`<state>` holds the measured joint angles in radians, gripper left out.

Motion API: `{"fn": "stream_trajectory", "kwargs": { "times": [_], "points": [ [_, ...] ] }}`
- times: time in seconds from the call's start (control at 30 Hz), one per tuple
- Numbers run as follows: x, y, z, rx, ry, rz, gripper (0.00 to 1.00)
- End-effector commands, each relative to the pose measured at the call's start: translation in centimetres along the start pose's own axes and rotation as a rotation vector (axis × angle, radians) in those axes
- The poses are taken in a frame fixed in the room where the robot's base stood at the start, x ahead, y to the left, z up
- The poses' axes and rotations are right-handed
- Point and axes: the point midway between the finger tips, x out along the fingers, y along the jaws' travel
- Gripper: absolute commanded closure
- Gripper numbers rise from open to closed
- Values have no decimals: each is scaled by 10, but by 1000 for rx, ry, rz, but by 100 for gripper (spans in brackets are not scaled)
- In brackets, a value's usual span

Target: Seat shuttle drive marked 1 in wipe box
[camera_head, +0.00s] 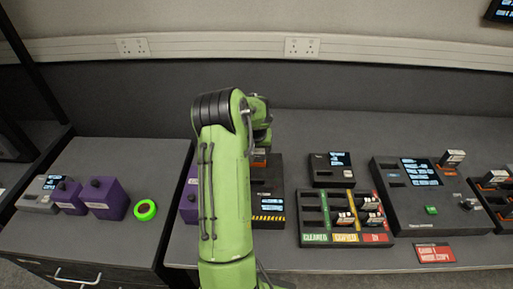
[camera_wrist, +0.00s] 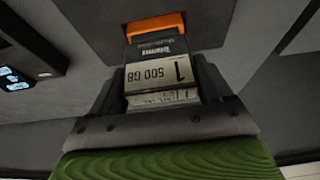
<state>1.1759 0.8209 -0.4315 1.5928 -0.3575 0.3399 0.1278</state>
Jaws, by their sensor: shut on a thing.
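The shuttle drive (camera_wrist: 160,78), with a pale label reading 1 and 500 GB, is between the fingers of my gripper (camera_wrist: 157,92) in the wrist view. My gripper is shut on it. The drive's far end lies at an orange piece (camera_wrist: 155,28) on a dark panel; I cannot tell how deep it sits. In the head view my green arm hides the gripper and drive. A dark box with a yellow-black striped edge (camera_head: 268,217), apparently the wipe box, stands just right of the arm, partly hidden.
A tray (camera_head: 346,225) with coloured lanes marked cleared, copied and a third label holds several drives. A small screen unit (camera_head: 331,170) stands behind it. A larger dark console (camera_head: 425,195) is to the right. Purple blocks (camera_head: 105,198) and a green ring (camera_head: 145,210) are at left.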

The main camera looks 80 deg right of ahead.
Motion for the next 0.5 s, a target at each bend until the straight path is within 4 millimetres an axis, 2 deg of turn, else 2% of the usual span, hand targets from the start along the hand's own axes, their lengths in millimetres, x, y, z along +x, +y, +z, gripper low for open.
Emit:
{"fn": "stream_trajectory", "kwargs": {
  "times": [0.5],
  "points": [
    [10,0,4,0,2,0,65]
  ]
}}
